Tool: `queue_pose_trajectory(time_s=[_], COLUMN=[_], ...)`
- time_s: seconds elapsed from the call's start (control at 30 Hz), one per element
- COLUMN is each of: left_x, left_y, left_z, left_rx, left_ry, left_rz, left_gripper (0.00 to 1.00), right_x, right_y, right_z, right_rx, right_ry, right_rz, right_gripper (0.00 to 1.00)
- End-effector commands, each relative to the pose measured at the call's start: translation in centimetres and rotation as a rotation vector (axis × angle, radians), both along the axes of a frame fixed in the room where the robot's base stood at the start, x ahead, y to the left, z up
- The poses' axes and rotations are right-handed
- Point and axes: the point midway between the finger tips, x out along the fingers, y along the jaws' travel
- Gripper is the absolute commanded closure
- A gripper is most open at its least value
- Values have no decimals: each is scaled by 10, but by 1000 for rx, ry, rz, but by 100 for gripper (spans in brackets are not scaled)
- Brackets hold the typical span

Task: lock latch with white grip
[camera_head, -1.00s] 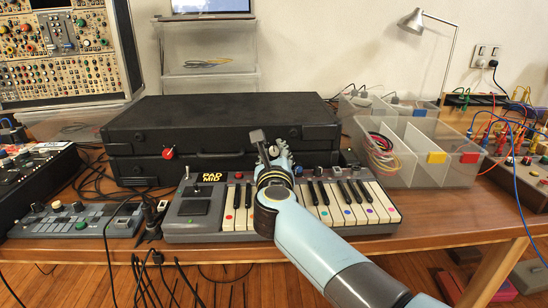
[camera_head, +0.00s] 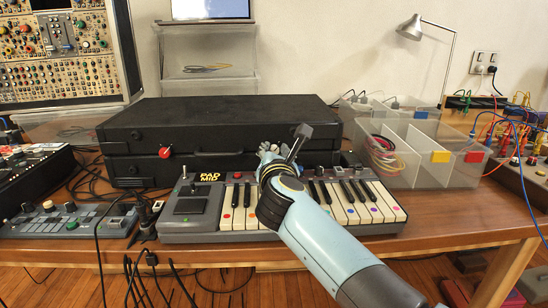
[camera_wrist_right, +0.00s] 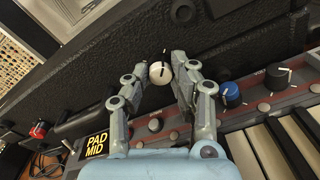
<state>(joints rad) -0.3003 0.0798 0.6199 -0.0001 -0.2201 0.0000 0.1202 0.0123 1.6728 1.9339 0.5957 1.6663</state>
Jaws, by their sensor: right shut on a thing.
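The black case (camera_head: 215,120) lies closed on the table behind the keyboard. The latch with the white grip (camera_wrist_right: 159,72) shows in the wrist view as a round white knob with a dark mark, against the case front. My right gripper (camera_wrist_right: 172,74) has its fingers on either side of the white grip and is shut on it. In the head view my right gripper (camera_head: 268,150) is at the case front and hides the white grip. My left gripper is not in view.
A second latch with a red grip (camera_head: 165,152) is on the case front at left. The keyboard (camera_head: 225,210) lies under my right forearm. A blue knob (camera_wrist_right: 231,92) on it is close to my fingers. A clear divided bin (camera_head: 420,165) stands to the right.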

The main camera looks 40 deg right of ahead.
Motion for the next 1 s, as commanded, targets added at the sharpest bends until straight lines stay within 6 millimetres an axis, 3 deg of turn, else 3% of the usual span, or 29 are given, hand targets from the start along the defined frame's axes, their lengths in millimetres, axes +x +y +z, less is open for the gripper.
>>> queue_pose_trajectory(time_s=[0.77,0.8,0.97,1.0], left_x=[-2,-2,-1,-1], left_y=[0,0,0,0], left_z=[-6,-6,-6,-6], left_rx=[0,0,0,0], left_ry=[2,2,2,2], left_rz=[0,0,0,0], left_gripper=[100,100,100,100], right_x=[-1,-1,-1,-1], right_y=[0,0,0,0], right_z=[-3,-3,-2,-2], right_rx=[93,92,91,91], right_ry=[-50,-49,-51,-51], right_rz=[-1,-2,-1,-1], right_gripper=[100,74,53,53])
